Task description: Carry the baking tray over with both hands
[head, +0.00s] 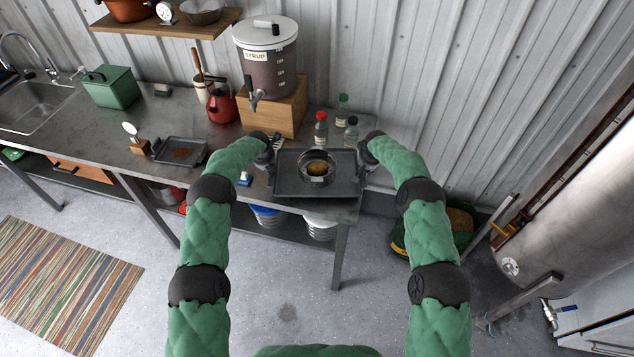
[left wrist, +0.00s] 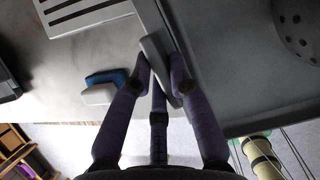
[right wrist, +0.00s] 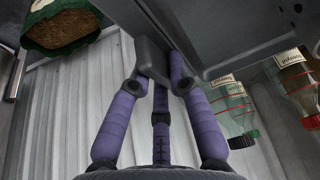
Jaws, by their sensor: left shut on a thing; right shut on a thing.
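The dark grey baking tray (head: 290,187) is at the right end of the metal counter, with a round dish (head: 317,168) of something brownish on it. My left gripper (head: 266,158) is shut on the tray's left handle, which also shows between the fingers in the left wrist view (left wrist: 158,62). My right gripper (head: 366,157) is shut on the right handle, which shows in the right wrist view (right wrist: 152,60). The tray looks roughly level. I cannot tell whether it touches the counter.
Several bottles stand behind the tray, one red-capped (head: 321,130). A syrup dispenser (head: 266,70) sits on a wooden block (head: 288,112). A second, smaller tray (head: 180,151) lies left on the counter (head: 225,160). A blue and white object (left wrist: 104,86) lies near my left gripper. A large metal barrel (head: 575,190) stands right.

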